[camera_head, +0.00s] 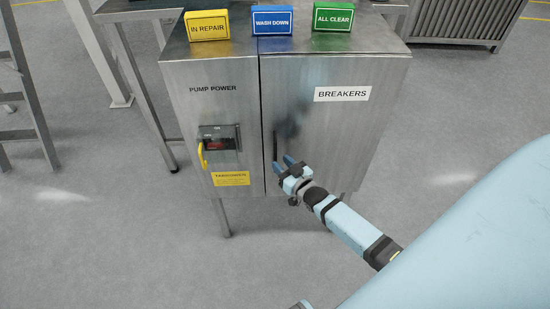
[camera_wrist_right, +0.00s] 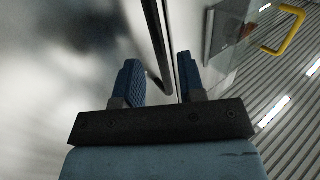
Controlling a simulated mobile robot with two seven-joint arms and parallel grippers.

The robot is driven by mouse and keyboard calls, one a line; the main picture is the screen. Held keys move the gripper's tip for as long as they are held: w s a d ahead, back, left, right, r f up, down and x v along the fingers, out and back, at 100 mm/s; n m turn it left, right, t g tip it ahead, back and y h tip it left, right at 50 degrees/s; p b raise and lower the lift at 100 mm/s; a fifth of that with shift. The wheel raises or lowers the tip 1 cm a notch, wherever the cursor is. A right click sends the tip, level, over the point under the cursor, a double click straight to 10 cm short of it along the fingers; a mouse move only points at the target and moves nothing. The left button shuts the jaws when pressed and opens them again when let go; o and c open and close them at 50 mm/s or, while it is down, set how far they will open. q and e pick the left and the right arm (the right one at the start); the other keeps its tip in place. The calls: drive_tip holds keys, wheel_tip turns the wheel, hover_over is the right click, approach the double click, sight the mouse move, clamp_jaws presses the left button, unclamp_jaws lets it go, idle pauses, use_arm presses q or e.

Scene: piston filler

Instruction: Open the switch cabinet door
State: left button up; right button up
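The switch cabinet (camera_head: 220,75) is a steel box with two front panels. Its right door (camera_head: 330,130), labelled BREAKERS, looks shut and has a dark vertical bar handle (camera_head: 275,146) near its left edge. My right gripper (camera_head: 283,163) is at the lower part of this handle. In the right wrist view its two blue fingers (camera_wrist_right: 160,82) are apart, with the dark handle (camera_wrist_right: 157,40) running between them; I see no clear contact. At the lower edge of the head view a small gripper-like part (camera_head: 301,304) shows, too little to tell its state.
The left panel, labelled PUMP POWER, carries a switch box (camera_head: 219,138) with a yellow hasp (camera_head: 202,154). Yellow (camera_head: 207,25), blue (camera_head: 272,20) and green (camera_head: 333,17) signs stand on top. The floor (camera_head: 110,230) in front is clear.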

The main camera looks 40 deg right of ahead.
sight(276, 159)
drive_tip(key=shift+w+a, duration=0.15)
drive_tip(key=shift+w, duration=1.7)
clamp_jaws()
drive_tip(key=shift+s, duration=0.15)
